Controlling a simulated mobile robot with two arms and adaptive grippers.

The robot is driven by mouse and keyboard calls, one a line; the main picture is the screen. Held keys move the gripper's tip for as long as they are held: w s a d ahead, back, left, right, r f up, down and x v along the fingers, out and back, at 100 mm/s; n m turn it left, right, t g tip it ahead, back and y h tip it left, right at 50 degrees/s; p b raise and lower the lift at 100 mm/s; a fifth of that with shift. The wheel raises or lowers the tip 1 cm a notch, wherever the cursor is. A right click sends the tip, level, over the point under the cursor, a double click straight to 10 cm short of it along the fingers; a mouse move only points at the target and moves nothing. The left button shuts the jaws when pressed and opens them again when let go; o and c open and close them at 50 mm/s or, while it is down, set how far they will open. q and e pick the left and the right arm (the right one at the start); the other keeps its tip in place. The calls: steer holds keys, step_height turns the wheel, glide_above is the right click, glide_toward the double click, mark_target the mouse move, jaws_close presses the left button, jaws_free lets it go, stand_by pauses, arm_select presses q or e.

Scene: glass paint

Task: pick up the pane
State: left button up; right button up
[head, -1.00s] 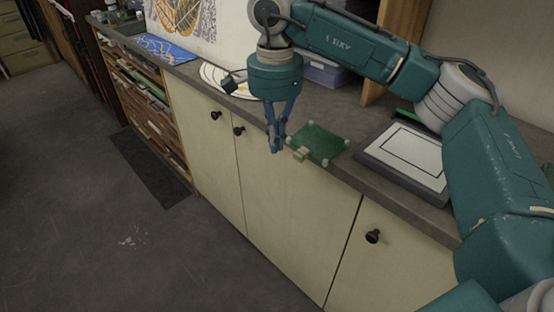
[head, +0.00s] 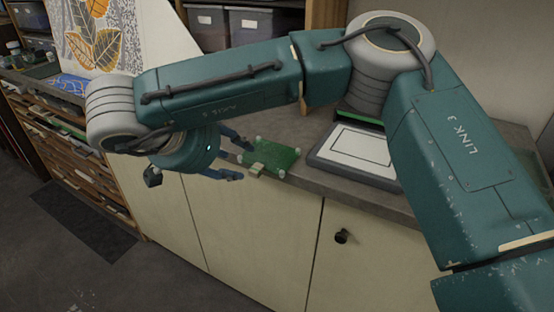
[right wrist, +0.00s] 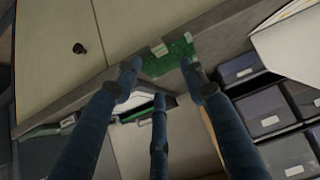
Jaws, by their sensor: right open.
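The green glass pane (head: 277,154) lies flat on the worktop by its front edge. It has pale round corner pieces and a small beige block (head: 256,169) at its front edge. My right gripper (head: 244,161) is open and tilted sideways, with its fingers pointing right at the pane's left side. In the right wrist view, the pane (right wrist: 166,62) shows beyond and between the fingertips (right wrist: 158,65). I cannot tell whether a finger touches it. My left gripper is not in view.
The worktop (head: 309,182) runs along pale cabinets with a black knob (head: 342,236). A black-framed white panel (head: 358,149) lies right of the pane. Grey storage boxes (head: 250,26) stand behind on a shelf. A leaf-patterned white board (head: 125,22) stands at the back left.

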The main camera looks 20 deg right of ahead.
mark_target(254, 170)
steer(key=x, duration=0.3)
steer(key=p+x, duration=0.1)
steer(key=x, duration=0.2)
steer(key=p+x, duration=0.1)
steer(key=x, duration=0.2)
steer(key=shift+a+f, duration=0.3)
steer(key=shift+f, duration=0.15)
steer(key=shift+w+d+f, duration=0.1)
steer(key=shift+d+f, duration=0.15)
steer(key=shift+f, duration=0.1)
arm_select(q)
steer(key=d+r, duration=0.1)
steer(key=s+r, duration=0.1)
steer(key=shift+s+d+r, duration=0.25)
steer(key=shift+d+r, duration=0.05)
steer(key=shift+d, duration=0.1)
arm_select(e)
steer(key=shift+c, duration=0.5)
steer(key=shift+a, duration=0.1)
steer(key=c, duration=0.8)
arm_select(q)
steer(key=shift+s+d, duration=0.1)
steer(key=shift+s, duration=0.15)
arm_select(e)
jaws_close()
steer(key=shift+r, duration=0.1)
